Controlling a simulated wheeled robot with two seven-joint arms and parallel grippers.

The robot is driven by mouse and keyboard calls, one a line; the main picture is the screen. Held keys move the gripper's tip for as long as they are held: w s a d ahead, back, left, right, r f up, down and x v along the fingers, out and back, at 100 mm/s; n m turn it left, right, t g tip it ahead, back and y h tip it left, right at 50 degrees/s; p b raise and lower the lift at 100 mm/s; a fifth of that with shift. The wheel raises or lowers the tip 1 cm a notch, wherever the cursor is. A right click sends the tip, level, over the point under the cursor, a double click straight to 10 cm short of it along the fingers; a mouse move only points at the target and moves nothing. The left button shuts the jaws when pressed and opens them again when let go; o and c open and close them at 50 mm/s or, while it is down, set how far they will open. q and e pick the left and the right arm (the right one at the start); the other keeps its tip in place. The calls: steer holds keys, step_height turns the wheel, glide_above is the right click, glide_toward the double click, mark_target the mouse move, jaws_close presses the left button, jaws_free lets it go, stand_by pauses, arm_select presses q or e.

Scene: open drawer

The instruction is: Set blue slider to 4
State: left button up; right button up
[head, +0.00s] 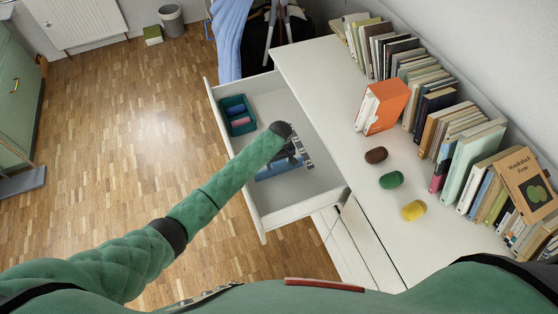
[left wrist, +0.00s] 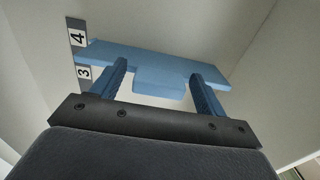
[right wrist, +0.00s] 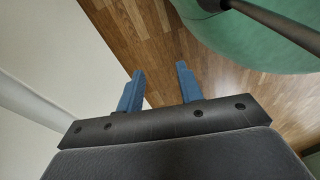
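The blue slider (left wrist: 150,62) is a flat bar with a small tab (left wrist: 158,88), lying in the open drawer (head: 325,200). In the head view the slider (head: 268,173) is partly hidden by my left arm. In the left wrist view its left end lies by the border between label 4 (left wrist: 77,34) and label 3 (left wrist: 83,75). My left gripper (left wrist: 158,72) is open, with one finger on each side of the tab; contact cannot be told. It also shows in the head view (head: 293,155). My right gripper (right wrist: 160,70) is open and empty over the floor.
A green tray (head: 250,127) with small items sits in the drawer's far end. The drawer walls stand close around my left gripper. The white top (head: 335,110) beside it holds brown, green and yellow objects, an orange book (head: 384,105) and a row of books.

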arm_select(q)
steer(key=shift+a+r, duration=0.1)
steer(key=shift+r, duration=0.05)
steer(key=shift+w, duration=0.1)
steer(key=shift+r, duration=0.3)
step_height(320, 180, up, 6)
steer(key=shift+f+b, duration=0.1)
steer(key=shift+b, duration=1.05)
steer(key=shift+r, duration=0.7)
arm_select(e)
steer(key=w, duration=0.1)
steer(key=w+a+r, duration=0.1)
steer(key=w, duration=0.1)
steer(key=w+r, duration=0.1)
steer(key=w, duration=0.1)
steer(key=shift+a, duration=0.2)
steer(key=shift+d, duration=0.15)
